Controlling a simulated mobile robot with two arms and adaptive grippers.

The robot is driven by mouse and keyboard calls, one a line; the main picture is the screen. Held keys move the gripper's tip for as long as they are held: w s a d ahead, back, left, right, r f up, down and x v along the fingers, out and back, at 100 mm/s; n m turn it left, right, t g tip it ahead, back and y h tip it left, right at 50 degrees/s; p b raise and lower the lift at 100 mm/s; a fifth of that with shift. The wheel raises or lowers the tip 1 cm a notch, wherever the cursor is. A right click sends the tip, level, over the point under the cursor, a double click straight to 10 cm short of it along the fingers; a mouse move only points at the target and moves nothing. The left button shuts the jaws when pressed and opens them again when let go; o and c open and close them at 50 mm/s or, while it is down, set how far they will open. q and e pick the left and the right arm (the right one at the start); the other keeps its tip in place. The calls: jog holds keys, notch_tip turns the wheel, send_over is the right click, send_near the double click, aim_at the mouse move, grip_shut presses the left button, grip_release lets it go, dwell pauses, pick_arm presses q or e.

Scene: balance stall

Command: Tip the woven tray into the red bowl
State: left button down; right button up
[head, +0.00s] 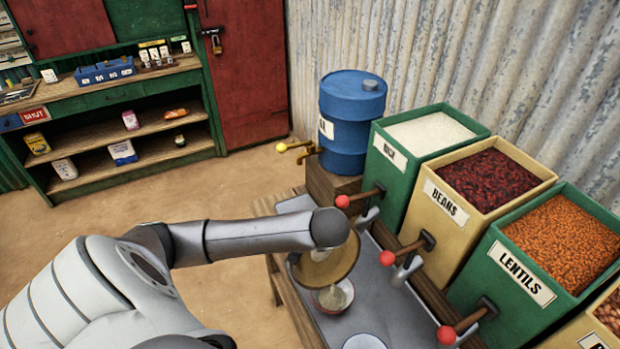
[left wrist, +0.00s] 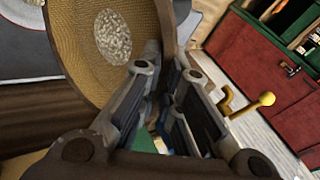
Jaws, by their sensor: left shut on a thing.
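The woven tray (head: 345,262) is a round tan basket, partly hidden behind my left wrist in the head view. It looks tilted above the metal counter. In the left wrist view the woven tray (left wrist: 62,42) fills the upper left, with a patch of pale grains (left wrist: 114,36) inside. My left gripper (left wrist: 166,62) is shut on the tray's rim. A small bowl (head: 334,298) with something pale in it sits just below the tray in the head view. My right gripper is out of view.
Bins of rice (head: 386,148), beans (head: 433,208) and lentils (head: 500,270) line the right, with red-knobbed levers over the counter (head: 385,290). A blue drum (head: 350,120) with a tap stands behind. Another pale bowl (head: 364,343) is at the bottom edge.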

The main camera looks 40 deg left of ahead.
pick_arm(q)
jog(key=s+d+t+y, duration=0.2)
jog(key=s+d+y, duration=0.1)
jog(key=d, duration=0.4)
jog(key=s+d+f+m+t+y, duration=0.1)
jog(key=s+d+t+y, duration=0.1)
jog(key=d+y, duration=0.3)
jog(key=shift+s+d+f, duration=0.3)
jog(key=shift+s+d, duration=0.2)
jog(key=shift+d, duration=0.8)
dwell(0.8)
dwell(0.7)
dwell(0.7)
